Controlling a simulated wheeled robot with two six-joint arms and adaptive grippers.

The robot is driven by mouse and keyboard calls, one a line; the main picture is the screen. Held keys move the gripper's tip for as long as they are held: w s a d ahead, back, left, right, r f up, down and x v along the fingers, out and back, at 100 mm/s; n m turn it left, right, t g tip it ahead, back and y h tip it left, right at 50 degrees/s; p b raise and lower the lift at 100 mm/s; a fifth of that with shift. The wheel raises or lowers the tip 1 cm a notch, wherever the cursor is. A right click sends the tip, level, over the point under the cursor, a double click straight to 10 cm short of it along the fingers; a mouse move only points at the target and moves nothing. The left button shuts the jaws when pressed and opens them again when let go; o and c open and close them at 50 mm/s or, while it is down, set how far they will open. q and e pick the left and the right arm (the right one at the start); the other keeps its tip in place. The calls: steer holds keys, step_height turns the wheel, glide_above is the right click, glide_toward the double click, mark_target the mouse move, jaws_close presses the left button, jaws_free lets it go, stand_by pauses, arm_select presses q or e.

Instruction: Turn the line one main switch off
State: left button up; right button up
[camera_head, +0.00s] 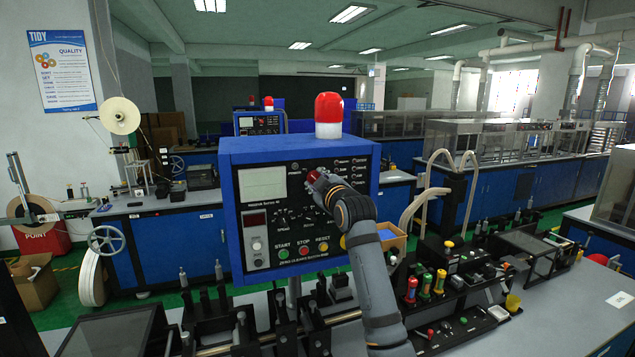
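The blue control box (228,203) with a black front panel stands in the middle of the head view, with a red and white beacon (329,115) on top. At the panel's lower left, a small pale switch (257,246) sits below a dark red display (255,219). I cannot read its position or confirm that it is the main switch. My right gripper (317,183) is in front of the panel's upper middle, right of the grey screen (262,183). A red part shows at its tip; contact and finger opening are unclear. My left gripper is out of view.
Green start (283,254) and yellow reset (322,246) buttons line the panel's lower edge. My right forearm hides the panel's lower right. Machine fixtures and colored-handled tools (425,287) crowd the bench below. A second control box (259,123) stands farther back.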

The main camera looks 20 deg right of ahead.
steer(key=shift+s, duration=0.1)
steer(key=s, duration=1.1)
steer(key=shift+s+d, duration=0.2)
steer(key=shift+s, duration=0.15)
